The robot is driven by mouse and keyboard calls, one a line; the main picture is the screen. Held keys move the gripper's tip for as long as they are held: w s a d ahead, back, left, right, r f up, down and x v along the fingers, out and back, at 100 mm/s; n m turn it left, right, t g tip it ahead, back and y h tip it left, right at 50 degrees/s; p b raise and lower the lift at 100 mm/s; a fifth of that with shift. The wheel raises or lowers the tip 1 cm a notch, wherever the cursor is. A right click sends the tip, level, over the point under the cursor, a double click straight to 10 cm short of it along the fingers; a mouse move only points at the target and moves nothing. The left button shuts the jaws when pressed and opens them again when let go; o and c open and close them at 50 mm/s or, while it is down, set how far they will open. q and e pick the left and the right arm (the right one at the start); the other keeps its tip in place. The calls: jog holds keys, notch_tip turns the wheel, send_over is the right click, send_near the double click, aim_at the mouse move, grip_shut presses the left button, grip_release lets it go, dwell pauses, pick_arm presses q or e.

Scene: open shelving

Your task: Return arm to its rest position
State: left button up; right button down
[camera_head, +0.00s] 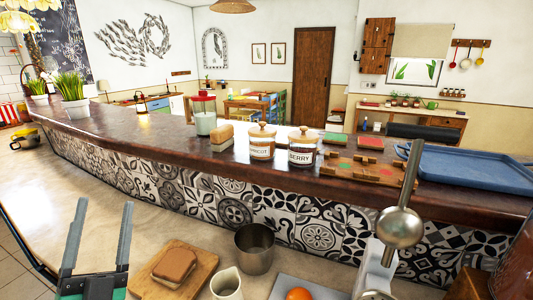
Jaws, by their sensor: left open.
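My left gripper (103,210) shows at the lower left, over the near worktop. Its two grey fingers point up in the picture and stand apart, with nothing between them. The green part at their base is cut off by the bottom edge. A slice of bread (174,266) on a wooden board (203,264) lies just to the right of the gripper, apart from it. My right gripper is not in view.
A metal cup (255,249), a cream jug (226,284) and an orange (298,294) are at the front. A metal lever with a ball (400,228) rises at right. The raised counter carries jars (302,148) and a blue tray (470,168).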

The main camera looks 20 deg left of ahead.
pick_arm(q)
jog(key=s+d+r+n+t+h+p, duration=0.1)
jog(key=d+r+h+p, duration=0.25)
jog(key=d+r, duration=0.4)
jog(key=s+d+r+n+t+h+p, duration=0.15)
jog(key=d+r+h, duration=0.3)
jog(key=r, duration=0.55)
jog(key=s+d+r+n+h+p, duration=0.25)
jog(key=d+r+h, duration=0.3)
jog(key=r, duration=0.35)
notch_tip(320, 180, up, 34)
jog(key=w+p, duration=0.1)
jog(key=p, duration=3.4)
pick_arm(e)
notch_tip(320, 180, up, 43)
pick_arm(q)
notch_tip(320, 180, down, 55)
jog(key=b, duration=5.5)
jog(key=shift+w+f+m+y+b, duration=0.15)
jog(key=shift+w+m+y+b, duration=0.05)
jog(key=shift+m+y+b, duration=0.25)
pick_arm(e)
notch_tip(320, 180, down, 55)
